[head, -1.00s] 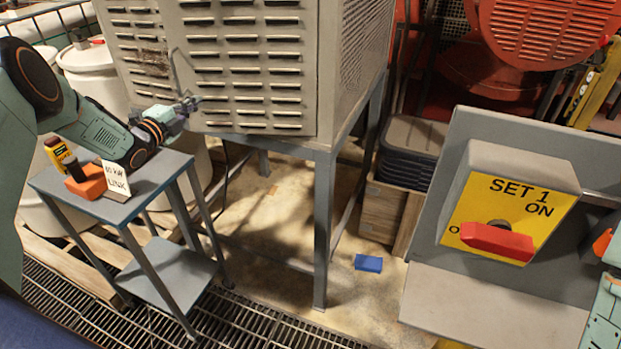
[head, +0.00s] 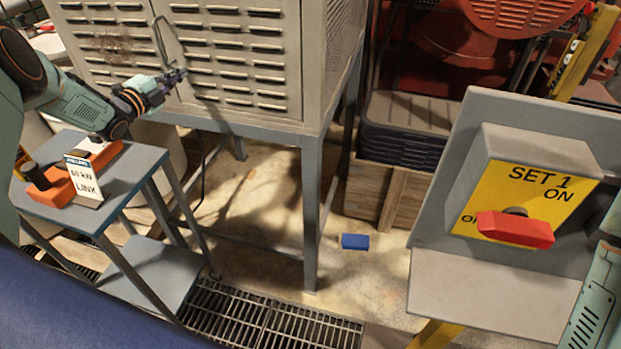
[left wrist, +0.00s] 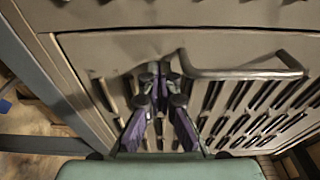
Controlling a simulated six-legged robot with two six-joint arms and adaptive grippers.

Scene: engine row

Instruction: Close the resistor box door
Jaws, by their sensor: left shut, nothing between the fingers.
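The resistor box (head: 332,75) is a beige louvered cabinet on a grey stand at the upper left of the head view. Its louvered door (head: 237,62) looks about flush with the front; I cannot tell whether a thin gap remains. A bent rod handle (head: 159,38) stands near the door's left edge and also shows in the left wrist view (left wrist: 240,73). My left gripper (head: 176,76) is shut and empty, in front of the panel just below the handle. In the wrist view its fingertips (left wrist: 155,72) are beside the handle's end; contact is unclear. My right gripper is out of view.
A small side table (head: 130,185) with orange items and a sign (head: 84,180) stands below my left arm. A switch box with a red handle (head: 515,228) is at the right. A blue block (head: 355,241) lies on the floor. Black trays (head: 400,140) sit behind.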

